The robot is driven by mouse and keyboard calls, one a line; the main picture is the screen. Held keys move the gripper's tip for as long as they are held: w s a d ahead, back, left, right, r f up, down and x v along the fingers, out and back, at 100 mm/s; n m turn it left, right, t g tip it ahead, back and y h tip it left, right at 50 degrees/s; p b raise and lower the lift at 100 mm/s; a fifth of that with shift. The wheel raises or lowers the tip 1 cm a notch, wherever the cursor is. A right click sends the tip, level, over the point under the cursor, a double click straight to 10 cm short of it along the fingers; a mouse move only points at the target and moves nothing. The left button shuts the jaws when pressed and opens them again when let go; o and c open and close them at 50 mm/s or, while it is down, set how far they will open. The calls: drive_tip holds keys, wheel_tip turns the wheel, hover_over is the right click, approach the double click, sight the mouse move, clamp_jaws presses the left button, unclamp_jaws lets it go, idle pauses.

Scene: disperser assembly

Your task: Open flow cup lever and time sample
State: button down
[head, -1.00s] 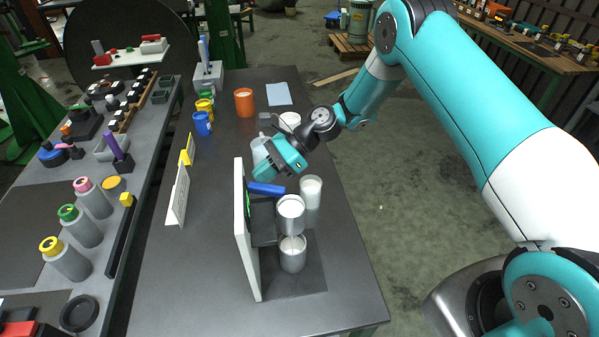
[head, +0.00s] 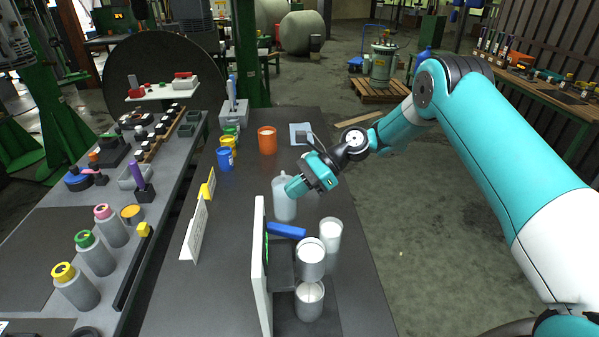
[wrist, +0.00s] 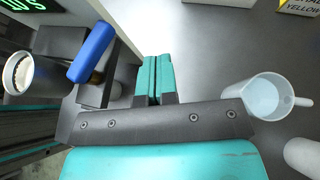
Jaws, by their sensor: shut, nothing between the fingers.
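The flow cup (head: 311,258) is a silvery cup held on a dark stand, with a second metal cup (head: 309,300) directly below it. The blue lever (head: 287,230) sticks out beside the flow cup; in the wrist view the lever (wrist: 92,52) lies at upper left, next to the cup (wrist: 18,74). My gripper (head: 292,190) is shut and empty, beyond the lever and apart from it. In the wrist view its fingers (wrist: 156,78) are pressed together. A timer panel (head: 260,265) stands left of the cups; part of its green display (wrist: 20,8) shows in the wrist view.
A translucent beaker (head: 284,200) stands close by my gripper; it also shows in the wrist view (wrist: 262,97). A white cup (head: 331,232) stands right of the lever. Label signs (head: 196,230) stand at left. Blue (head: 225,158) and orange (head: 267,140) containers stand farther back.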

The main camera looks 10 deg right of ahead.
drive_tip(key=w+d+r, duration=0.2)
drive_tip(key=w+r, duration=0.1)
drive_tip(key=w, duration=0.2)
drive_tip(key=shift+r, duration=0.25)
drive_tip(key=shift+d, duration=0.1)
drive_tip(key=s+a+r+n+h+b, duration=0.1)
drive_tip(key=s+a+r+n+h, duration=0.15)
drive_tip(key=s+r+n, duration=0.4)
drive_tip(key=s+a+r+n+h+b, duration=0.1)
drive_tip(key=s+a+r+n+b, duration=0.15)
drive_tip(key=s+r+n, duration=0.35)
drive_tip(key=s+d+n+h, duration=0.1)
drive_tip(key=s+d+n, duration=0.1)
drive_tip(key=s, duration=0.6)
drive_tip(key=s+d+f+n+t+h+b, duration=0.1)
drive_tip(key=s+n, duration=0.4)
drive_tip(key=s, duration=0.3)
drive_tip(key=s+d+f+n+h, duration=0.1)
drive_tip(key=s+n, duration=0.3)
drive_tip(key=s, duration=0.5)
drive_tip(key=shift+d+t+h, duration=0.3)
drive_tip(key=shift+d+h, duration=0.25)
drive_tip(key=shift+d, duration=0.25)
